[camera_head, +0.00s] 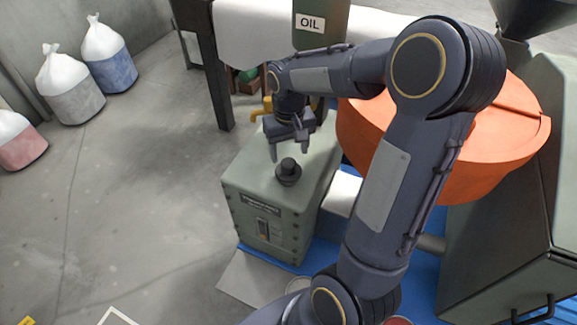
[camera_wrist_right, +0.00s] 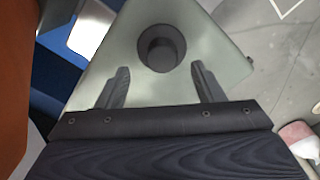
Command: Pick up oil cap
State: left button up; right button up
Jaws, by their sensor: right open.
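The black oil cap (camera_head: 288,172) is a round knob on top of a grey-green box (camera_head: 262,222) in the head view. It also shows as a dark disc with a raised knob in the right wrist view (camera_wrist_right: 161,47). My right gripper (camera_head: 288,150) is open and empty, above and just behind the cap, fingers pointing down. In the right wrist view its two fingers (camera_wrist_right: 158,80) are spread apart, with the cap beyond their tips and between their lines. The fingers look apart from the cap. My left gripper is not in view.
A large orange round container (camera_head: 500,150) stands right of the box, behind my right arm. A green container labelled OIL (camera_head: 309,40) is at the back. Several filled bags (camera_head: 75,90) stand at the left wall. The grey floor (camera_head: 140,190) left of the box is clear.

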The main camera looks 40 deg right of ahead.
aim_at(288, 162)
notch_tip(288, 162, down, 4)
jog(key=shift+a+p, duration=0.15)
jog(key=shift+p, duration=0.25)
jog(key=shift+f, duration=0.55)
jog(key=c, duration=1.1)
jog(key=shift+o, duration=0.2)
